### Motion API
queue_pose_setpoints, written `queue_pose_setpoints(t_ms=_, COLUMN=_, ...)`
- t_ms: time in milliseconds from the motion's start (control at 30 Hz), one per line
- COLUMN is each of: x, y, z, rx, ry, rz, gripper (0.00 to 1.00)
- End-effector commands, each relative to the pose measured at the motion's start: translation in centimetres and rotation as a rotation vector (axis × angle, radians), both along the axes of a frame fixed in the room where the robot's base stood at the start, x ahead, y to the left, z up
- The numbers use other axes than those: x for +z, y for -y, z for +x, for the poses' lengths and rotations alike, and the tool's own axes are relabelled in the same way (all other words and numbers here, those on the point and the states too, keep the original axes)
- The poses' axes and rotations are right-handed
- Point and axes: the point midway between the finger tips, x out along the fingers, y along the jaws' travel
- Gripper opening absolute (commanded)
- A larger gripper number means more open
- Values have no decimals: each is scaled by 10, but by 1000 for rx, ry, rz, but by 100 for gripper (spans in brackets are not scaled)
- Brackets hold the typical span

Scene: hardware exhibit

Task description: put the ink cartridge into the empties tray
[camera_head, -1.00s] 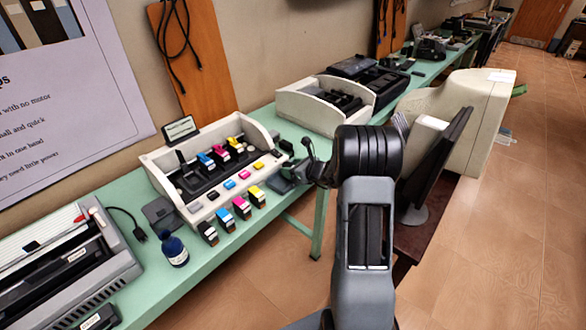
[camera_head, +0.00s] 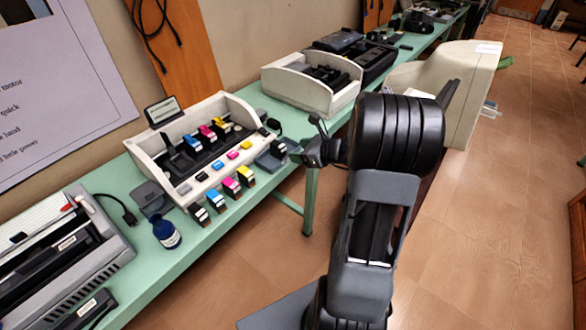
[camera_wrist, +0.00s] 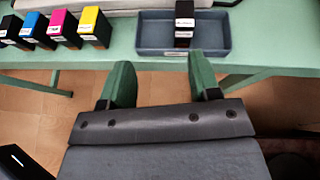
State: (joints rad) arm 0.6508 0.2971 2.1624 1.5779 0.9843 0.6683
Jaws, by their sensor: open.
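Several upright ink cartridges stand in a row on the green bench: a black one (camera_head: 200,216), a cyan one (camera_head: 215,201), a magenta one (camera_head: 231,188) and a yellow one (camera_head: 246,176). The row also shows at the upper left of the wrist view, its yellow cartridge (camera_wrist: 96,26) nearest my gripper. A shallow blue-grey tray (camera_wrist: 154,41) lies right of them, with a black, white-labelled item (camera_wrist: 184,22) in it. The tray also shows in the head view (camera_head: 266,162). My gripper (camera_wrist: 160,73) is open and empty, in front of the tray's near side.
A white printer housing (camera_head: 153,150) with coloured cartridges stands behind the row. A dark blue bottle (camera_head: 167,234) and a grey machine (camera_head: 75,260) are to the left. A second white housing (camera_head: 290,92) and a large beige case (camera_head: 455,85) are farther right. Floor is open at right.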

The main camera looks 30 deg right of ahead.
Motion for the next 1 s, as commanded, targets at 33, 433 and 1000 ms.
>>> queue_pose_setpoints(t_ms=33, x=9, y=-23, z=-6, rx=107, ry=11, rz=-83, gripper=57)
queue_pose_setpoints(t_ms=433, x=33, y=-157, z=-142, rx=1401, ry=254, rz=-1164, gripper=57)
queue_pose_setpoints(t_ms=1000, x=47, y=-145, z=-187, rx=1983, ry=410, rz=-1724, gripper=57)
